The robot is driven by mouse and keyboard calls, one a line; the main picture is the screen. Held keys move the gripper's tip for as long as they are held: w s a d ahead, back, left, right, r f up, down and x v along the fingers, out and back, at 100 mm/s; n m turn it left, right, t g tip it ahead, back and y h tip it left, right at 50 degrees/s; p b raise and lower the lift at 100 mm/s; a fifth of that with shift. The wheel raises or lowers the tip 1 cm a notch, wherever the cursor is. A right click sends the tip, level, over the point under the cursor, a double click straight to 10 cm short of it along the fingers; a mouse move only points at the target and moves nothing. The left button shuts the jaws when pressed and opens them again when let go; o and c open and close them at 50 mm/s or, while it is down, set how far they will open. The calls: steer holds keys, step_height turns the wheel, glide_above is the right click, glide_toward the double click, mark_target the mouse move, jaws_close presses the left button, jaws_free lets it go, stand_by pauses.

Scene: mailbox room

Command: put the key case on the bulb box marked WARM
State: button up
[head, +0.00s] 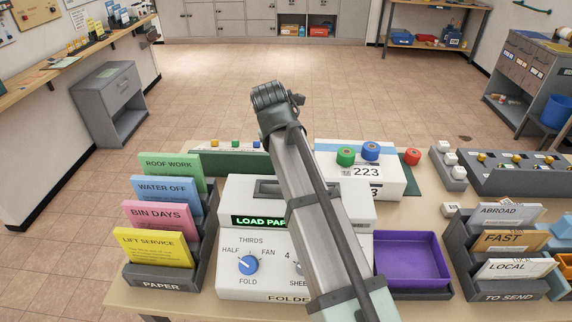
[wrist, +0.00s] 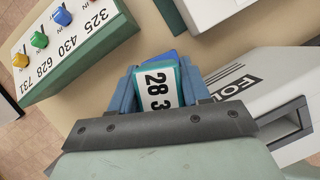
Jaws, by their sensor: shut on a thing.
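In the wrist view my gripper (wrist: 160,97) has blue fingers shut on a small teal-edged case with a white label (wrist: 157,88), which looks like the key case. A blue piece (wrist: 141,58) shows just beyond the case. In the head view my arm crosses the middle of the bench, and the gripper and case cannot be seen there. No box marked WARM is readable in either view.
A green board with numbered knobs (wrist: 76,75) is left of the gripper in the wrist view. The folding machine (head: 240,285) stands mid-bench, with a paper rack (head: 157,284) to its left and a purple tray (head: 412,255) to its right. A white box marked 223 (head: 385,186) is behind.

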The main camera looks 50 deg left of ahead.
steer(key=shift+f, duration=2.05)
steer(key=shift+f, duration=0.15)
steer(key=o, duration=1.1)
steer(key=v, duration=1.2)
